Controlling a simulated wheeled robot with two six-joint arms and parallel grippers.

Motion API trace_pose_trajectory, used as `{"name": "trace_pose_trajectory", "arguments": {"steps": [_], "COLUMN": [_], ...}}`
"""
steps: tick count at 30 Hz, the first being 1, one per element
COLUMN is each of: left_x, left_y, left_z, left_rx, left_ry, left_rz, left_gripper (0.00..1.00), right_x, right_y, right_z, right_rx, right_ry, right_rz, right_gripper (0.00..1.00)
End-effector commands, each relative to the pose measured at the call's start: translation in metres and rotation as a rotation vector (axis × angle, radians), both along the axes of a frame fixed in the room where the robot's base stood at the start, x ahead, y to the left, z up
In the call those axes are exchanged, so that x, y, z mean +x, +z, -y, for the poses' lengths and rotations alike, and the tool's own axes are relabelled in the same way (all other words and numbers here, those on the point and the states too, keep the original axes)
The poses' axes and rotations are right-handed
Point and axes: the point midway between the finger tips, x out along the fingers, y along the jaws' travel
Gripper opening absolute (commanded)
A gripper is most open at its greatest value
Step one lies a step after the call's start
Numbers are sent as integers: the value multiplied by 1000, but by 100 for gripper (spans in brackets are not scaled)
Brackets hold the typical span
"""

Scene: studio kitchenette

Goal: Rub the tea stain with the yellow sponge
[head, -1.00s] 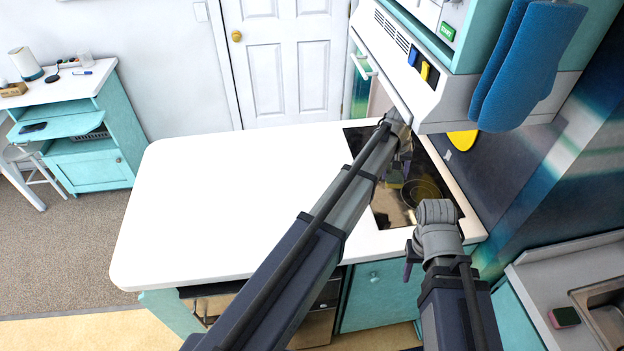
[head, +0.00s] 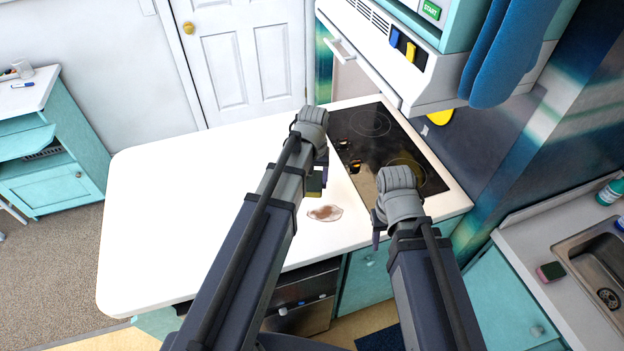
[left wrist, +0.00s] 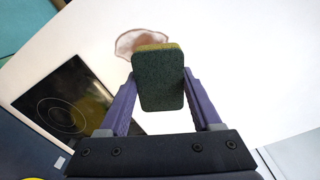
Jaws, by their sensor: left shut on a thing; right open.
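The yellow sponge (left wrist: 158,80) has a dark green scouring face and a yellow side. My left gripper (left wrist: 162,98) is shut on it, and the green face is turned to the wrist camera. In the head view the sponge (head: 316,184) shows in part below my left gripper (head: 316,172), above the white counter. The brown tea stain (head: 324,213) lies on the counter just to the right of and nearer than the sponge. In the left wrist view the stain (left wrist: 133,39) shows just beyond the sponge, partly hidden by it. My right gripper (head: 377,230) is open near the counter's front edge.
A black cooktop (head: 374,150) is set in the right end of the white counter (head: 190,220). A wall unit with a blue mitt (head: 505,60) overhangs at upper right. Another sponge (head: 550,271) lies beside the sink (head: 603,262). The counter's left part is clear.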

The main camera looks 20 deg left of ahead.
Motion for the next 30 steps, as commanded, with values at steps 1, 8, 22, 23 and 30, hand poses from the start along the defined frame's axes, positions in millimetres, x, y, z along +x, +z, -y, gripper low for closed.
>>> {"name": "trace_pose_trajectory", "arguments": {"steps": [1,8,22,23,30], "left_x": [0,0,0,0,0], "left_y": [-8,-32,-44,-44,-44], "left_z": [0,0,0,0,0], "left_rx": [0,0,0,0,-1], "left_ry": [0,1,1,1,1], "left_rz": [0,1,1,1,1], "left_gripper": [21,21,21,21,21], "right_x": [0,0,0,0,0], "right_y": [-7,-32,-44,-44,-44], "right_z": [0,0,0,0,0], "right_rx": [0,-1,-1,-1,-1], "right_ry": [1,4,3,3,3], "right_rz": [0,0,0,0,0], "right_gripper": [50,50,50,50,50]}}
